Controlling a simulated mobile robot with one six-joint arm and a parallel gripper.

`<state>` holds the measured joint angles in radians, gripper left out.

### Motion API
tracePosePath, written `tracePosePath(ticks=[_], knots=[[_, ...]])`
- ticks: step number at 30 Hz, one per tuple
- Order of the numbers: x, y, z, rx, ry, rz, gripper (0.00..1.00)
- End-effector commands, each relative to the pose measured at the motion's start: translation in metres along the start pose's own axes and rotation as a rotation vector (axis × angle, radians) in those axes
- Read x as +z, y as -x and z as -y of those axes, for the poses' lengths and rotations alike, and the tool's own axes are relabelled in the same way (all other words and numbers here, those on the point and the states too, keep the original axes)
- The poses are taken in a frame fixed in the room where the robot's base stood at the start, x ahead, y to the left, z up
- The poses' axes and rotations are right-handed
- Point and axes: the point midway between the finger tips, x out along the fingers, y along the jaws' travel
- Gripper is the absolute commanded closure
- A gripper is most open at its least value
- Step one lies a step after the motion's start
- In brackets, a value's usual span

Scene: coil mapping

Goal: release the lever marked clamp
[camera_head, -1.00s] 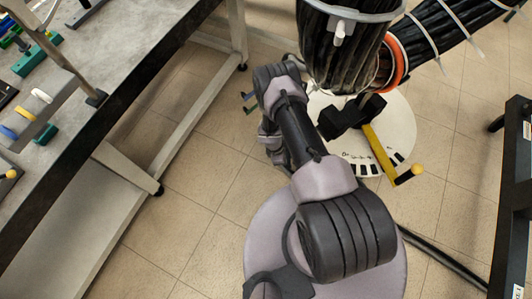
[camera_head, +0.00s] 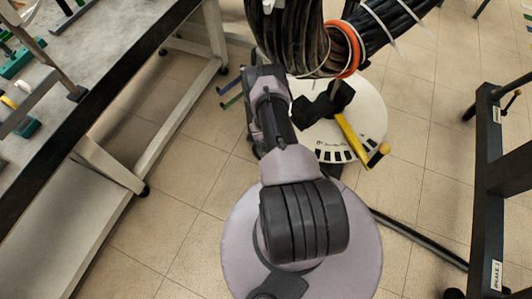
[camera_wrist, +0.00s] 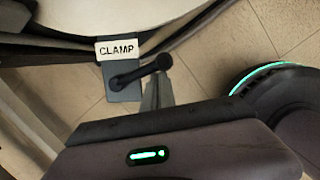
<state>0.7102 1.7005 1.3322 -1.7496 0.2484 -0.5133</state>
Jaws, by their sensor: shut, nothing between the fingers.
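In the wrist view a white label reading CLAMP (camera_wrist: 117,50) sits on a grey plate (camera_wrist: 124,95). A black lever (camera_wrist: 138,73) runs from a pivot on that plate up and right to a round knob end (camera_wrist: 163,62). My gripper (camera_wrist: 156,80) is shut and empty, its fingertips just below the knob end and overlapping it in the picture. I cannot tell whether they touch it. In the head view my arm hides the gripper, and I cannot make out the clamp lever there.
A white disc (camera_head: 370,112) with black marks and a yellow bar (camera_head: 352,140) stands beyond my arm, under thick black cable bundles (camera_head: 385,22). A workbench (camera_head: 110,65) is at left. A dark frame (camera_head: 484,205) with a label reading BRAKE (camera_head: 496,275) is at right.

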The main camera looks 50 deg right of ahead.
Motion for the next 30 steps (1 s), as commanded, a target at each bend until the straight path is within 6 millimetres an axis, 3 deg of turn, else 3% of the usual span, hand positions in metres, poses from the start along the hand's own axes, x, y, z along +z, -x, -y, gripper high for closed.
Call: tracePosePath(ticks=[12,30], knots=[[0.015,-0.004,0.001,0.000,-0.004,0.001,1.00],[0.018,-0.004,0.001,0.000,-0.005,0.003,1.00]])
